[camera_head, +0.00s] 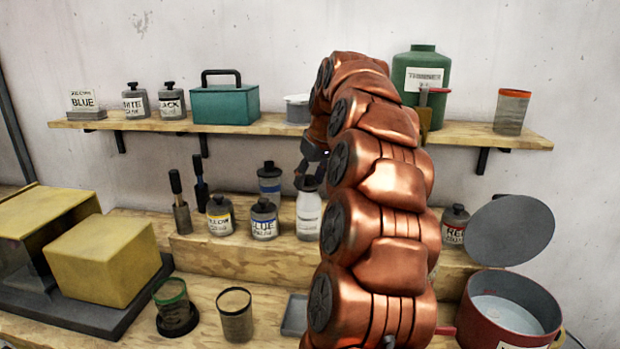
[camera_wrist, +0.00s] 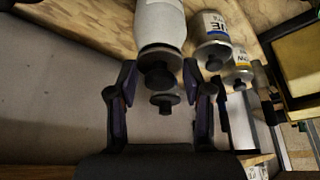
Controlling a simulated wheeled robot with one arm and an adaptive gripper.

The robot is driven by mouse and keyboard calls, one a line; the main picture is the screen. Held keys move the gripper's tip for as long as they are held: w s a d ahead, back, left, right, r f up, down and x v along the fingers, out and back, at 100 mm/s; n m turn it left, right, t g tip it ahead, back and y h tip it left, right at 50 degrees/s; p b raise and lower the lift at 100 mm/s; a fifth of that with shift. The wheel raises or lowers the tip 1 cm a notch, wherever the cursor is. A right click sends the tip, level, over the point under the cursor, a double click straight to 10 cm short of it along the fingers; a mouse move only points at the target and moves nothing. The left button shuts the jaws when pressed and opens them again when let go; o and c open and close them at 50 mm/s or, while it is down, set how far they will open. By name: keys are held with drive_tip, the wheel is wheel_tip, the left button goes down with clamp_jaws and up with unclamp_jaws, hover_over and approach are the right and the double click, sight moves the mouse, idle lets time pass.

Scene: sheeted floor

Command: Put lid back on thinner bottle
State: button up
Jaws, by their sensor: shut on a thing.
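A white bottle (camera_head: 309,216) with a pale, unreadable label stands on the wooden step; it fills the top middle of the wrist view (camera_wrist: 160,22). My gripper (camera_head: 312,160) is just above its top, partly hidden by my arm. In the wrist view my gripper (camera_wrist: 163,80) has its fingers either side of a dark round lid (camera_wrist: 160,72) at the bottle's mouth and is shut on it. Whether the lid is seated cannot be told. A second dark disc with a knob (camera_wrist: 165,101) shows between the fingers. A green container (camera_head: 421,70) labelled THINNER stands on the upper shelf.
A blue-labelled bottle (camera_head: 264,218), a yellow-labelled bottle (camera_head: 220,215) and a grey-blue bottle (camera_head: 269,183) stand close to the left. A red pot (camera_head: 508,312) with a raised round lid (camera_head: 510,230) is at right. The shelf (camera_head: 240,127) runs above the step.

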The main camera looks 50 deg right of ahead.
drive_tip(key=o, duration=0.9)
drive_tip(key=shift+o, duration=0.2)
drive_tip(key=o, duration=0.3)
drive_tip(key=shift+o, duration=0.2)
drive_tip(key=shift+r, duration=0.1)
drive_tip(key=shift+r+p, duration=1.9)
drive_tip(key=shift+r, duration=1.5)
drive_tip(key=shift+c, duration=0.3)
clamp_jaws()
